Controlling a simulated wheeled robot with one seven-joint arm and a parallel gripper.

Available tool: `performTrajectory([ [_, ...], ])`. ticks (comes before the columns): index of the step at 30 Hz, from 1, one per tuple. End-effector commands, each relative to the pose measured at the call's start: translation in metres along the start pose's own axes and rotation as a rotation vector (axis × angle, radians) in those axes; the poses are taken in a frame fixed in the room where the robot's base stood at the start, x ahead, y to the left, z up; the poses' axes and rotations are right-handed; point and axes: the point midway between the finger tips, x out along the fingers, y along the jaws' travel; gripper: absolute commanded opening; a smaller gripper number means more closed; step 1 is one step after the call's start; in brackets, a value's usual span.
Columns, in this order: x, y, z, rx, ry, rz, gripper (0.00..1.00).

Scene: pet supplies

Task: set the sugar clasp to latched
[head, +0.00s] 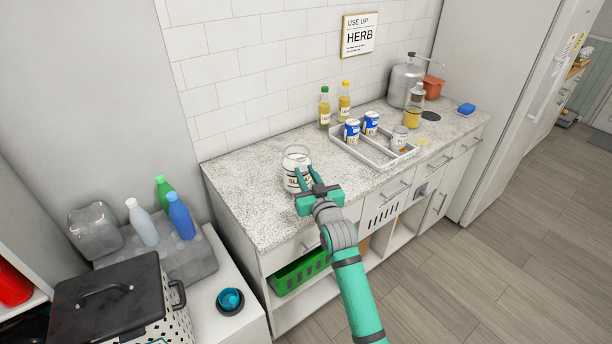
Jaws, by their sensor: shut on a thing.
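A clear glass jar (296,153) with a pale label stands upright on the granite counter, near its front edge. The label is partly covered by my gripper, and only some dark lettering shows; I take it to be the sugar jar. My gripper (306,172) is at the front right side of the jar, with its green fingers shut on part of it. The clasp is too small and too hidden by the fingers to make out, so I cannot tell whether it is latched.
A grey divided tray (372,157) with blue cans and a small jar stands to the right. Two bottles (325,108) stand by the wall. A metal dispenser (405,84) is farther back. The counter (245,190) left of the jar is clear.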

Motion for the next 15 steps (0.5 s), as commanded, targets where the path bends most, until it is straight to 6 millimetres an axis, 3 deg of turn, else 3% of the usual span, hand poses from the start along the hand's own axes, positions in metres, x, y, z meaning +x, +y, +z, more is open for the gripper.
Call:
performTrajectory([
  [15,0.0098,-0.0068,-0.0092,-0.001,-0.235,-0.008,0.01],
])
